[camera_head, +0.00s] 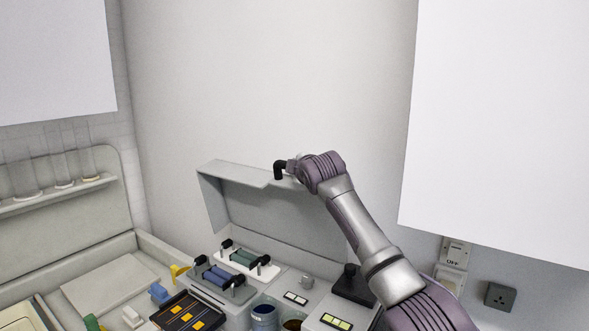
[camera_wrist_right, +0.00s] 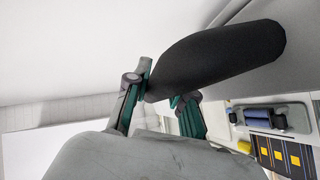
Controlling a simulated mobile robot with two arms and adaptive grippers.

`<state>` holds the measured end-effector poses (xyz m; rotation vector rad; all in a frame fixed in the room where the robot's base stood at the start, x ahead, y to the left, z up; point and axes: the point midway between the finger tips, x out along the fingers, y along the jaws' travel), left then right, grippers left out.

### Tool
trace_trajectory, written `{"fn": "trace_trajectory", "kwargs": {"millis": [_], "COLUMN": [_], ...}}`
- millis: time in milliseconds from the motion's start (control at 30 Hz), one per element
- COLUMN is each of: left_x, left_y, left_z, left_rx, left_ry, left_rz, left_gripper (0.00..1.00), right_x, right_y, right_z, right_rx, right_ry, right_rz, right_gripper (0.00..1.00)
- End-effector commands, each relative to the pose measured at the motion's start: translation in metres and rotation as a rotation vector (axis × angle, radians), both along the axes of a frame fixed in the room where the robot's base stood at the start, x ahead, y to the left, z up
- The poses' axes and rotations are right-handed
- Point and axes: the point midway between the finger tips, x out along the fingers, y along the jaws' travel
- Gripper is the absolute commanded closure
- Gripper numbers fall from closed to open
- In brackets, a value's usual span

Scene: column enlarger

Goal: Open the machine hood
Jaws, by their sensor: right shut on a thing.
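The machine's grey hood (camera_head: 285,212) stands raised at the back of the machine, tilted up, with its inner side and left side wall showing in the head view. A black handle (camera_head: 279,169) sits at the hood's upper edge. My right gripper (camera_head: 294,168) is at this edge, at the end of my arm reaching in from the lower right. In the right wrist view, the black handle (camera_wrist_right: 220,58) is large, and the teal-lined fingers of my right gripper (camera_wrist_right: 165,98) are shut on its near end. My left gripper is not in view.
Below the hood, blue and green rollers (camera_head: 227,280) and a dark panel with yellow buttons (camera_head: 187,315) lie open to view. A blue cup (camera_head: 264,315) stands in front. White cabinets (camera_head: 500,120) hang at both sides. A shelf with glass tubes (camera_head: 60,190) is at the left.

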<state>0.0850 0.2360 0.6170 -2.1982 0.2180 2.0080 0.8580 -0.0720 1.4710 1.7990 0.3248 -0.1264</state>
Motion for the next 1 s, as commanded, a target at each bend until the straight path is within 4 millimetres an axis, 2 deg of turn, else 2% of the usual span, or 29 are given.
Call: {"fn": "trace_trajectory", "kwargs": {"millis": [367,400,500,833,1000], "left_x": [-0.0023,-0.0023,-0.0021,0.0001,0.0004], "left_y": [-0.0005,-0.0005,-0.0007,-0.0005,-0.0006], "left_z": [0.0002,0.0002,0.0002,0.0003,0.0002], "left_rx": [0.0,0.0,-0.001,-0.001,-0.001], "left_ry": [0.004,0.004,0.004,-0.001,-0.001], "left_rz": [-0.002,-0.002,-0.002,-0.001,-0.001], "left_gripper": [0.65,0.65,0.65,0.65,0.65], "right_x": [0.0002,0.0002,0.0002,-0.0005,-0.009], "right_y": [-0.001,-0.0009,-0.0009,-0.0009,-0.0031], "right_z": [0.0028,0.0028,0.0022,0.0006,0.0027], "right_rx": [0.004,0.004,0.004,0.003,0.003], "right_ry": [-0.003,-0.003,-0.002,0.001,0.0], "right_rz": [-0.001,-0.001,-0.001,-0.001,-0.001], "right_gripper": [1.0,0.72,0.55,0.55,0.55]}}
